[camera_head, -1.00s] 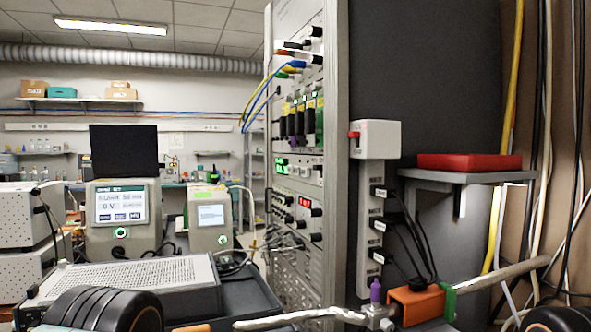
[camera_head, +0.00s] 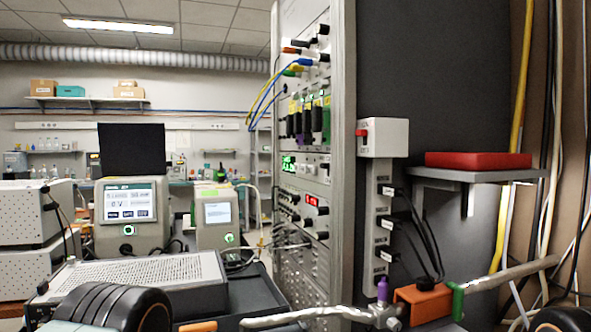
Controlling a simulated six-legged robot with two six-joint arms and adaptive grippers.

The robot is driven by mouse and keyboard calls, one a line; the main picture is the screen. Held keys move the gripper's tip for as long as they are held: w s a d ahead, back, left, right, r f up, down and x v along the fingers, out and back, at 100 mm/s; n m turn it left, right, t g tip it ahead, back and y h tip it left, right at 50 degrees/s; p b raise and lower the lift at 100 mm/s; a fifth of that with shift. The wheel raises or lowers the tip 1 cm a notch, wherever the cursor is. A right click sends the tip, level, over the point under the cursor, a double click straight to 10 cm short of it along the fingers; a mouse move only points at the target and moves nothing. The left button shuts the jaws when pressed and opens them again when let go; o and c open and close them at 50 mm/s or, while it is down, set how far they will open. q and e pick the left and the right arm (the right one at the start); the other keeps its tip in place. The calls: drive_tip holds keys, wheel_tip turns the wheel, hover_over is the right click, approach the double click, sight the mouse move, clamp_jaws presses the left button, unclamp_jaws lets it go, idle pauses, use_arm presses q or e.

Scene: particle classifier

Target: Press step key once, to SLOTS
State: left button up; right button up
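A beige instrument (camera_head: 151,238) with a lit touch display (camera_head: 129,202) stands at the left. The display shows a large "0 V" reading, small text and a row of dark keys (camera_head: 128,214) along its bottom. The key labels are too small to read, so I cannot tell which is the step key or find the word SLOTS. A round green-lit button (camera_head: 128,230) sits below the display. A second beige instrument (camera_head: 228,238) with a smaller lit screen (camera_head: 217,213) stands to its right. Neither of my grippers shows in the view.
A tall rack (camera_head: 341,130) with cables and knobs stands in the middle. A grey perforated-top box (camera_head: 150,272) lies in front of the instruments. A power strip (camera_head: 382,205) and a shelf (camera_head: 470,176) with a red box (camera_head: 478,160) are at the right. A metal pipe (camera_head: 505,277) crosses the lower right.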

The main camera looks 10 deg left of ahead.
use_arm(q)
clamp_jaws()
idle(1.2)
